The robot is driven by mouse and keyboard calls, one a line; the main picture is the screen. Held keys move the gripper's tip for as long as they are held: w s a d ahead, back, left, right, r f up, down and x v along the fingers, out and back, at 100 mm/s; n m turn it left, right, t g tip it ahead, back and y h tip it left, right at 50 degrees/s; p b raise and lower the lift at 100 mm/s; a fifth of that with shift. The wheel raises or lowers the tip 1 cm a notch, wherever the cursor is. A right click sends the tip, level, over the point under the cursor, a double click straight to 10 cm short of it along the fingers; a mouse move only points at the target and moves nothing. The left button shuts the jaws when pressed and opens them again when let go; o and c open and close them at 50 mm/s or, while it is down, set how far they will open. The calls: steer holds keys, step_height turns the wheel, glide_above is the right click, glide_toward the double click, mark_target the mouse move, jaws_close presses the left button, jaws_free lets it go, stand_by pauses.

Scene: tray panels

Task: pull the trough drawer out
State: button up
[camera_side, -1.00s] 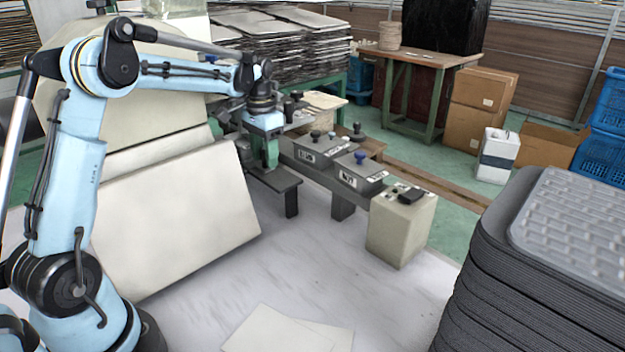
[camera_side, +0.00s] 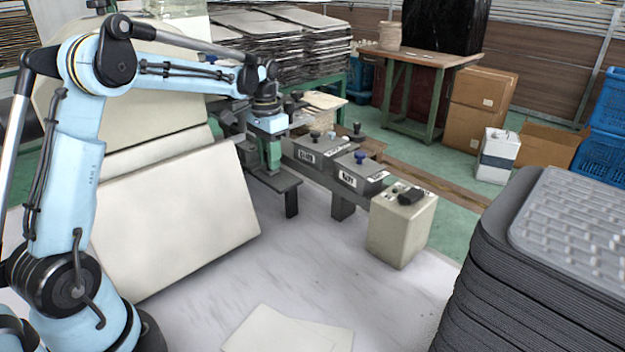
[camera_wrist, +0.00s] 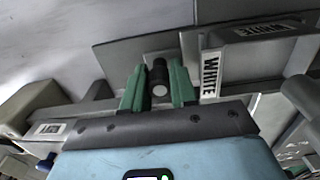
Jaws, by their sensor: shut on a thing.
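My gripper (camera_wrist: 158,88) has two green fingers, one on each side of a black round knob (camera_wrist: 160,75). It is shut on this knob. The knob stands in front of a grey trough drawer (camera_wrist: 135,52); labels reading WHITE (camera_wrist: 209,75) show just right of the fingers. In the side view my gripper (camera_side: 272,153) is at the left end of the row of grey boxes, above a dark ledge (camera_side: 278,184). The knob is hidden there behind the fingers. How far the drawer is out cannot be told.
Right of my gripper stand two grey labelled boxes, one with a dark knob (camera_side: 315,134), one with a blue knob (camera_side: 361,157). A beige control box (camera_side: 400,235) ends the row. A large pale slanted panel (camera_side: 175,215) stands left.

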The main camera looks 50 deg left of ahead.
steer(key=shift+d, duration=2.15)
steer(key=shift+d, duration=2.55)
steer(key=o, duration=0.7)
steer(key=shift+r, duration=0.1)
steer(key=shift+r, duration=3.4)
